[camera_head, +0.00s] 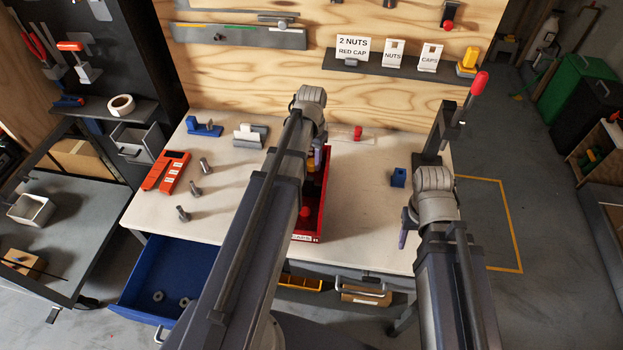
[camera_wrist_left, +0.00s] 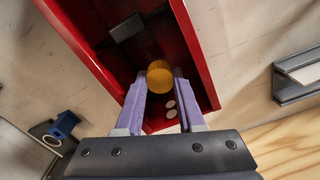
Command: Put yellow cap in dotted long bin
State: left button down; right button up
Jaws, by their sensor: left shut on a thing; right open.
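The yellow cap (camera_wrist_left: 160,78) is a round orange-yellow piece between the fingertips of my left gripper (camera_wrist_left: 159,84) in the left wrist view. My left gripper is shut on it, over a long red bin (camera_wrist_left: 200,45). Two pale dots (camera_wrist_left: 170,109) show at the bin's near end, between the fingers. In the head view the red bin (camera_head: 318,230) lies on the table, partly hidden by my left arm. A purple finger of my left gripper (camera_head: 319,156) shows at its far end. My right gripper (camera_head: 404,228) is open at the table's right side, with only part of it visible.
A grey block (camera_wrist_left: 126,28) sits inside the bin. A blue block (camera_head: 398,178) stands on the table to the right. Several bolts (camera_head: 195,187) and an orange-red tray (camera_head: 166,172) are at the left. A blue drawer (camera_head: 175,265) stands open below.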

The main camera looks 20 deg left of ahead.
aim_at(406, 259)
pick_arm(q)
jog(key=shift+f, duration=0.85)
pick_arm(e)
jog(key=shift+f, duration=0.85)
pick_arm(q)
jog(key=shift+f+b, duration=0.1)
jog(key=shift+b, duration=0.3)
pick_arm(e)
jog(key=shift+f, duration=0.15)
pick_arm(q)
notch_tip(406, 259, down, 4)
jog(key=b, duration=0.3)
jog(key=shift+r, duration=0.25)
pick_arm(e)
notch_tip(406, 259, down, 3)
jog(key=shift+f, duration=0.2)
pick_arm(q)
jog(key=shift+f+b, duration=0.15)
jog(key=shift+b, duration=0.25)
pick_arm(e)
jog(key=shift+f, duration=0.2)
pick_arm(q)
jog(key=c, duration=0.5)
grip_release()
pick_arm(e)
jog(key=shift+r, duration=0.1)
